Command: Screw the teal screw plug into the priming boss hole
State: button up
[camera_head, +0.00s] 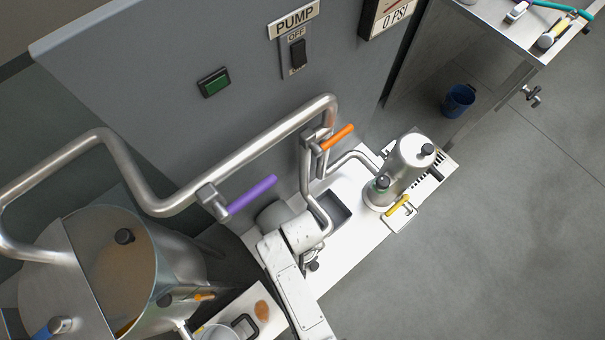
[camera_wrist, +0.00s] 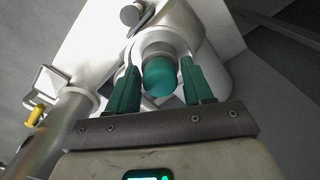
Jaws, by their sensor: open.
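In the wrist view, the teal screw plug (camera_wrist: 160,78) shows as a rounded teal head at the end of a short, pale metal collar (camera_wrist: 163,46). This collar may be the priming boss; I cannot see a hole or how far in the plug sits. My gripper (camera_wrist: 161,72) has its teal fingers open, one on each side of the plug. There seems to be a gap on both sides; contact is hard to judge. In the head view I cannot make out my gripper or clearly identify the plug.
The wrist view shows a steel pipe (camera_wrist: 62,128) and yellow handle (camera_wrist: 36,115) at left, and a black knob (camera_wrist: 131,15) above. The head view shows a steel canister (camera_head: 408,162), an orange handle (camera_head: 338,136), a purple handle (camera_head: 252,196) and a large tank (camera_head: 180,255).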

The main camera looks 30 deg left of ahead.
jog(key=shift+n, duration=0.6)
jog(key=shift+n, duration=0.8)
jog(key=shift+n, duration=0.9)
jog(key=shift+n, duration=0.8)
jog(key=c, duration=0.5)
jog(key=shift+m, duration=0.9)
